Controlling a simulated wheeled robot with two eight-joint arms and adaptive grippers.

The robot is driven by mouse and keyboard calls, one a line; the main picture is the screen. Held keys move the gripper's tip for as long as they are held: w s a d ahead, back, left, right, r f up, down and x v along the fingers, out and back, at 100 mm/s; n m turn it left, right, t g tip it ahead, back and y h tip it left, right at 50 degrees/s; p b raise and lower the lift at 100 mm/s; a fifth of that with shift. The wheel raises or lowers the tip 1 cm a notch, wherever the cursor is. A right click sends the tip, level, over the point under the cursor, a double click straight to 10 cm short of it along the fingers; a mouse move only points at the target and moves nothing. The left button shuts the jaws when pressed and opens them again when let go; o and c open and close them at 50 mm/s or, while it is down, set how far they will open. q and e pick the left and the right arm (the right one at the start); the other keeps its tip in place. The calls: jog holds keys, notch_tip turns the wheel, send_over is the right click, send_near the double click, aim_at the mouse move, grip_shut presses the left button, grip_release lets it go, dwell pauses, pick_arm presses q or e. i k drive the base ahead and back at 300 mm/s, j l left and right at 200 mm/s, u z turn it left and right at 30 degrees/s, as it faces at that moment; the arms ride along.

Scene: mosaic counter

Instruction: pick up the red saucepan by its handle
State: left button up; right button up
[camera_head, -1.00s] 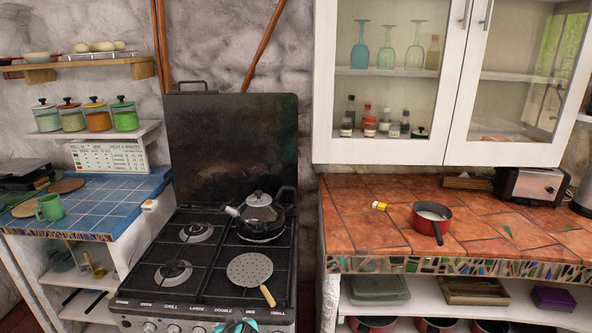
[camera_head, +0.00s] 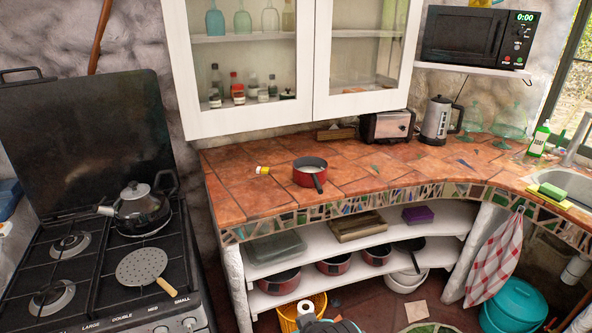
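The red saucepan (camera_head: 304,178) stands upright on the terracotta-tiled counter (camera_head: 245,200), a short way in from its front edge. Its inside is pale. Its dark handle (camera_head: 318,185) points toward the front edge, slightly right. Nothing is touching the pan.
A small yellow-and-white item (camera_head: 263,170) lies left of the pan. A toaster (camera_head: 388,126) and a kettle (camera_head: 437,121) stand behind, to the right. The glass-door cabinet (camera_head: 322,60) hangs above. The stove (camera_head: 95,255) is at left.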

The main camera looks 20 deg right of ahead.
aim_at(308, 171)
jog(key=i+l, duration=0.45)
jog(key=l, duration=0.25)
jog(key=i+l+z, duration=0.15)
jog(key=i+l, duration=0.35)
jog(key=l, duration=0.15)
